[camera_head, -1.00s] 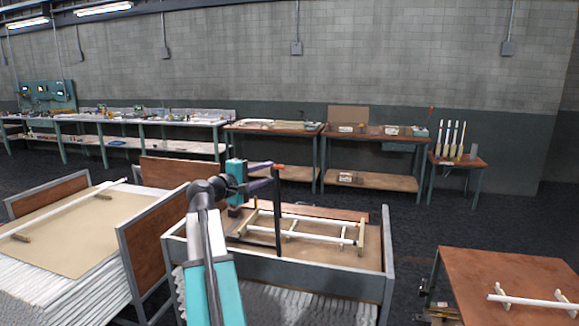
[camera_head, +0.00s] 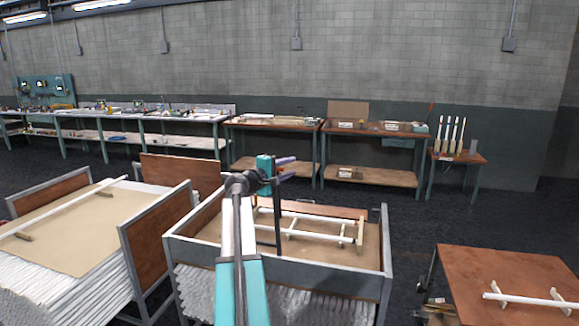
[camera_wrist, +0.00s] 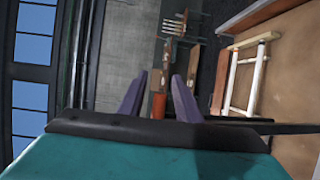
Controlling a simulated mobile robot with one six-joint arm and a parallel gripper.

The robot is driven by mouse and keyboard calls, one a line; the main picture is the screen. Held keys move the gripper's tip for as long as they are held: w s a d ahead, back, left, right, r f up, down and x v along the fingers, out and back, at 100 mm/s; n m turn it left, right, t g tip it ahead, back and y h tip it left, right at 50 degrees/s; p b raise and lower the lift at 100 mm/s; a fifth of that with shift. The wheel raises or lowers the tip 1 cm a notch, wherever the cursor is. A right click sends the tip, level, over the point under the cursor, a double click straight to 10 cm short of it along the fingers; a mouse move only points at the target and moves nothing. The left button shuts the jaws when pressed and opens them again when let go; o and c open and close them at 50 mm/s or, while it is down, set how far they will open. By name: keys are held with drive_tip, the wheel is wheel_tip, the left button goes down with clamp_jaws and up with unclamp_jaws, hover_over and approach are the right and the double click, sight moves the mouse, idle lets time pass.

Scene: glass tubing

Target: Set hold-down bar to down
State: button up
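The hold-down bar (camera_head: 278,220) is a thin dark bar standing upright at the crate's front. In the wrist view its dark length (camera_wrist: 240,120) runs off to the right, and a short orange-red end (camera_wrist: 158,106) shows. My gripper (camera_head: 294,167) is at the top of the bar, its two purple fingers spread one above the other. In the wrist view my gripper (camera_wrist: 157,80) is open, with the orange-red end between the fingers and gaps showing on both sides.
The crate (camera_head: 330,282) holds a wooden rack with white tubes (camera_head: 310,222). A board-topped stack (camera_head: 75,228) with a long white tube stands left. A low brown table (camera_head: 500,270) with another tube is at right. Benches (camera_head: 270,125) line the wall; dark floor lies between.

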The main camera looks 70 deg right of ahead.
drive_tip(key=shift+s+d, duration=0.1)
drive_tip(key=shift+d, duration=0.1)
clamp_jaws()
idle(0.3)
